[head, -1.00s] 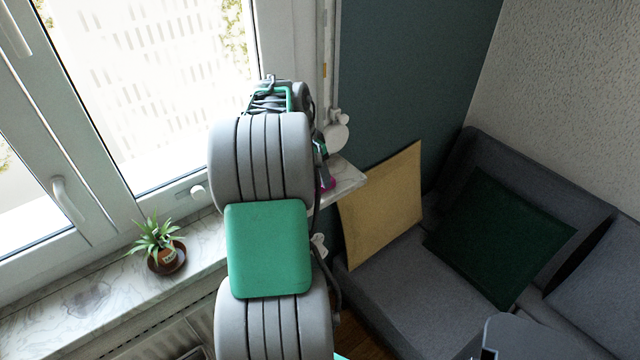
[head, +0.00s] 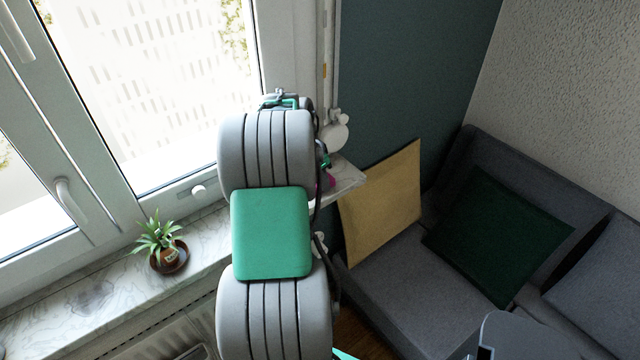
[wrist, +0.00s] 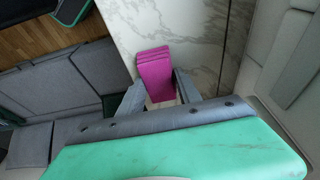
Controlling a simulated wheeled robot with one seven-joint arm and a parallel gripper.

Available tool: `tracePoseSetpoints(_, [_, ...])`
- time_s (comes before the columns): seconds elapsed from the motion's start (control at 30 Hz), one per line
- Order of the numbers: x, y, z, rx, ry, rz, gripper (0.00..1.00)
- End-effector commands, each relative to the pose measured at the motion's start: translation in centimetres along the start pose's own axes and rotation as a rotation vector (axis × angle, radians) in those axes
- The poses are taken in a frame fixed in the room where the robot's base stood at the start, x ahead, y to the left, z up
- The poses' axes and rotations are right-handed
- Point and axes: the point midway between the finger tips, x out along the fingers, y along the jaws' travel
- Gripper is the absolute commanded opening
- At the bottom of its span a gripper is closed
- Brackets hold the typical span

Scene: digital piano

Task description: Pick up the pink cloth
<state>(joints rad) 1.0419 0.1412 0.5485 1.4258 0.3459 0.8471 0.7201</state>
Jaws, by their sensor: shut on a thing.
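The pink cloth (wrist: 154,70) is a small folded magenta piece in the wrist view, over the marble sill near its edge. My gripper (wrist: 158,84) has one finger on each side of it and is shut on it. I cannot tell whether the cloth still touches the sill. In the head view only a small bit of the pink cloth (head: 328,181) shows beside my arm, and my arm hides most of the gripper.
The marble window sill (head: 110,290) runs along the window. A potted plant (head: 160,240) stands on it at the left. A yellow cushion (head: 385,205) and a dark green cushion (head: 500,235) lie on the grey sofa (head: 400,300) at the right.

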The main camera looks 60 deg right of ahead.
Motion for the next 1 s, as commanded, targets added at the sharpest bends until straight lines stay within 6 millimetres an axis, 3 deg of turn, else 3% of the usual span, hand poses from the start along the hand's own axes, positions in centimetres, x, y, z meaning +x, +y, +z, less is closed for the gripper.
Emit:
tracePoseSetpoints(0.27, [0.0,0.0,0.0,0.0,0.0,0.0,0.0])
tracePoseSetpoints(0.63, [-1.1,-0.1,-0.4,0.001,0.003,-0.002,0.0])
tracePoseSetpoints(0.77, [-3.2,0.0,-0.9,0.001,0.003,-0.004,0.0])
tracePoseSetpoints(1.0, [-9.8,5.0,0.3,0.001,0.004,-0.006,0.0])
